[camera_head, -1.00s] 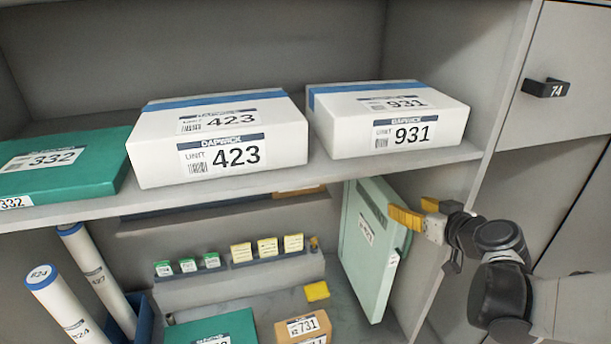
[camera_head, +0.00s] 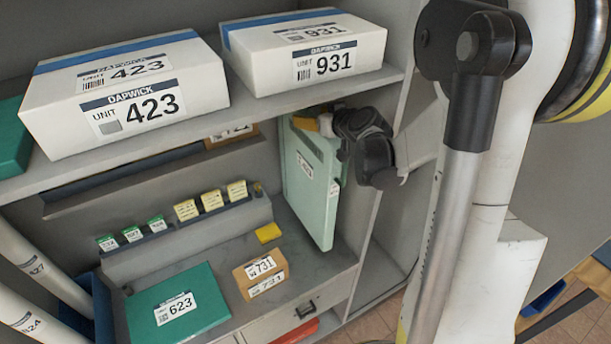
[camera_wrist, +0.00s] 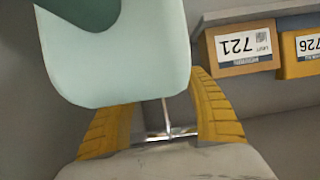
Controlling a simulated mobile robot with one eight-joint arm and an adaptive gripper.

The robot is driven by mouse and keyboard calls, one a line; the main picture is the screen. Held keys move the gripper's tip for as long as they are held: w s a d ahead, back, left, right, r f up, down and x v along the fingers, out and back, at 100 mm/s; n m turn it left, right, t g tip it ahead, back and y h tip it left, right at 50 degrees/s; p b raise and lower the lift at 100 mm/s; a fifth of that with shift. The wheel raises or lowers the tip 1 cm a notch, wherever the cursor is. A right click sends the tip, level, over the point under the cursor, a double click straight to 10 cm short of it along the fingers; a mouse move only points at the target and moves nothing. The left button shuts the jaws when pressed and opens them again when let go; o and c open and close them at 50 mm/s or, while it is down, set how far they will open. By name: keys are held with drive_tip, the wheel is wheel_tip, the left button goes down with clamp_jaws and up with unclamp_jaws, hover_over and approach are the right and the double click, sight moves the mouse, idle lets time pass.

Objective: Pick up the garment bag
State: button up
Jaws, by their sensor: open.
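The pale mint-green flat garment bag (camera_head: 308,185) stands upright against the right wall of the lower shelf bay, with a white label on its face. In the wrist view the bag (camera_wrist: 125,55) extends between my fingers, with a dark green shape over its upper left. My gripper (camera_head: 322,124) is at the bag's upper edge; its yellow fingers are partly hidden by the wrist in the head view. In the wrist view my gripper (camera_wrist: 158,112) is open, one yellow finger on each side of the bag. I cannot tell whether either finger touches it.
White boxes 423 (camera_head: 125,95) and 931 (camera_head: 300,52) sit on the shelf (camera_head: 200,142) above. Below are a green box 623 (camera_head: 175,300), a brown box 731 (camera_head: 260,275) and a yellow block (camera_head: 268,232). Orange boxes (camera_wrist: 245,52) show in the wrist view.

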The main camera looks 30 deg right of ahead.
drive_tip(key=shift+s, duration=0.1)
clamp_jaws()
drive_tip(key=shift+r, duration=0.1)
